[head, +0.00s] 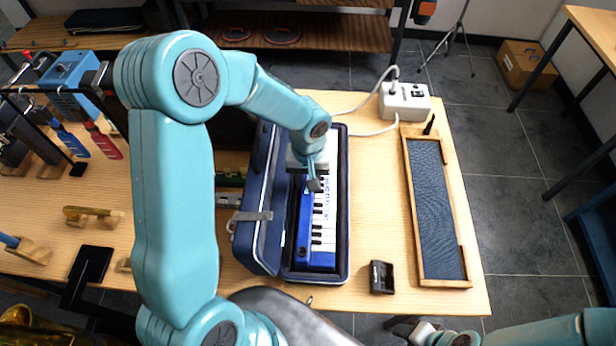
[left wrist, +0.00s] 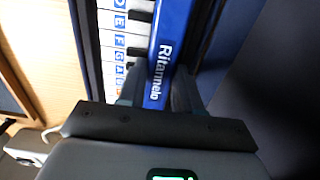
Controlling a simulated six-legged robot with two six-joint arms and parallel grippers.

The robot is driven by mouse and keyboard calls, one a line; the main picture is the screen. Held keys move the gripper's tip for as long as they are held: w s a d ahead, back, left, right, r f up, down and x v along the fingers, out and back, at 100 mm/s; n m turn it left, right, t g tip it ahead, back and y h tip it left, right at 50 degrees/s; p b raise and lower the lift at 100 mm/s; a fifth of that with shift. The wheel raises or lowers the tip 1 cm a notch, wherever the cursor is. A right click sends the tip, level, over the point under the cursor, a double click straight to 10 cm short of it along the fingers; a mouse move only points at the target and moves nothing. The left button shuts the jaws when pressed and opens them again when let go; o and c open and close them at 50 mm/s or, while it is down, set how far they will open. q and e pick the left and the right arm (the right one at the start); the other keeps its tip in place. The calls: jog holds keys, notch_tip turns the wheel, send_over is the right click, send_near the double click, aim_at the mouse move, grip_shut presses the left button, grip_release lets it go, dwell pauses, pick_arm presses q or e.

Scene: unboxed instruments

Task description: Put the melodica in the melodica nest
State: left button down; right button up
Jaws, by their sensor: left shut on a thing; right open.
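The melodica (head: 318,230), blue with white and black keys, lies lengthwise in or just over the open dark-blue case (head: 343,240); I cannot tell whether it touches the bottom. My left gripper (head: 314,183) is shut on its body near the far half. In the left wrist view the fingers (left wrist: 158,92) close on either side of the blue body (left wrist: 168,48) beside the lettered keys. The long wooden-framed tray with a dark grey lining (head: 408,180), apparently the melodica nest, is empty at the right. My right gripper (head: 405,328) is open and empty beyond the table's front edge.
The case lid (head: 258,205) stands open on the left. A small black box (head: 382,277) lies between case and tray. A white power box with a cable (head: 404,101) stands behind the tray.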

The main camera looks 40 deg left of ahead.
pick_arm(q)
jog(key=c, duration=1.2)
grip_release()
jog(key=shift+f, duration=0.15)
jog(key=o, duration=0.4)
jog(key=shift+r, duration=6.25)
